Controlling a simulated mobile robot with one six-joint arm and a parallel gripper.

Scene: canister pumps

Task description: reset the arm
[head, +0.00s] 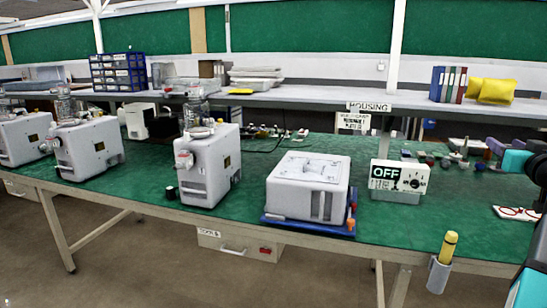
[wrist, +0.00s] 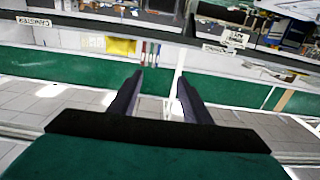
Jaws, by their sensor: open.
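My gripper (wrist: 160,80) shows in the wrist view with its two dark fingers apart and nothing between them.
Several white pump units, one nearest the middle (head: 208,165), stand on the green workbench (head: 150,190). A white housing (head: 308,185) sits on a blue tray (head: 300,226). An OFF box (head: 399,178) stands right of it. A yellow-topped tool (head: 449,246) hangs in a front-edge holder.

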